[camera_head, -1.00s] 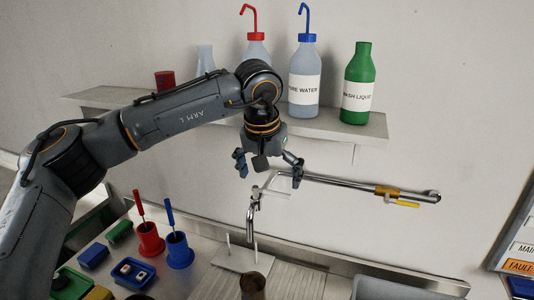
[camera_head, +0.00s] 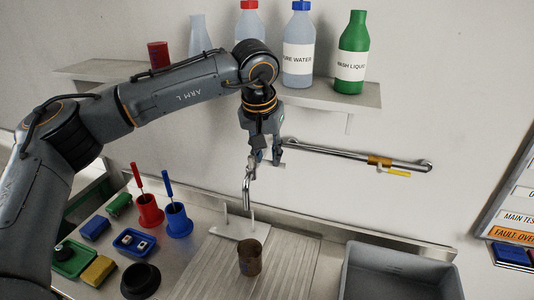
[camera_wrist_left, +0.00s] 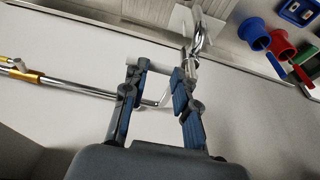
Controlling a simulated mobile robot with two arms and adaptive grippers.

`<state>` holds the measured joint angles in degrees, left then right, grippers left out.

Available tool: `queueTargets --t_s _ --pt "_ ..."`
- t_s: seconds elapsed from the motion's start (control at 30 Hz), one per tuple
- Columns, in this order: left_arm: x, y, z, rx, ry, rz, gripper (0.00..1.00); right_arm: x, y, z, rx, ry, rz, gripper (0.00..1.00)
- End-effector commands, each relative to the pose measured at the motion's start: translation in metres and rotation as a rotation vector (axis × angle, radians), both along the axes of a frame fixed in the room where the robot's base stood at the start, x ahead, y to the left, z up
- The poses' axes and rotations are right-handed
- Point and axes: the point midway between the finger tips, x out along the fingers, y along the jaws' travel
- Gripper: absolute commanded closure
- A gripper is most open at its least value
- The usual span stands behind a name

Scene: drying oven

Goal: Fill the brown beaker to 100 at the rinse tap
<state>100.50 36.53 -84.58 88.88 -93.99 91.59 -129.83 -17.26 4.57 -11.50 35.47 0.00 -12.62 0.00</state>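The brown beaker (camera_head: 250,258) stands upright on the ribbed drainboard, in front of the chrome rinse tap (camera_head: 246,190). I cannot tell whether it is directly under the spout, and its level and marks cannot be read. No water stream is visible. My left gripper (camera_head: 266,163) is at the top of the tap with its fingers apart. In the left wrist view a pale lever (camera_wrist_left: 151,67) lies across the fingertips of my left gripper (camera_wrist_left: 154,75), beside the chrome tap (camera_wrist_left: 196,40). My right gripper is out of view.
A shelf (camera_head: 340,98) behind holds a green bottle (camera_head: 351,52) and wash bottles. A chrome wall rail (camera_head: 345,155) runs right of the gripper. A grey basin (camera_head: 400,255) lies right of the drainboard. Red (camera_head: 150,210) and blue (camera_head: 178,221) pots stand at left.

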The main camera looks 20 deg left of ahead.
Motion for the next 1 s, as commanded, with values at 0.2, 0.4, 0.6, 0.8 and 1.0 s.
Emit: queueTargets --t_s 0.2,0.4,0.6,0.8,1.0 --pt "-0.001 0.002 -0.007 0.007 0.013 0.004 1.0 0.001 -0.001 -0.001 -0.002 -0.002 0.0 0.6" --pt "-0.003 0.004 -0.008 0.007 0.016 -0.046 1.0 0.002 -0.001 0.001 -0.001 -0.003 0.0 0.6" --pt "-0.011 0.008 -0.009 0.007 0.019 -0.237 1.0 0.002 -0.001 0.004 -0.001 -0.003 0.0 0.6" --pt "-0.013 0.008 -0.01 0.01 0.02 -0.3 1.0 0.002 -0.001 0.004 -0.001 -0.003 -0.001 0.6" --pt "-0.014 0.009 -0.01 0.009 0.021 -0.309 1.0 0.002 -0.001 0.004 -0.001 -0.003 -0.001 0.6"
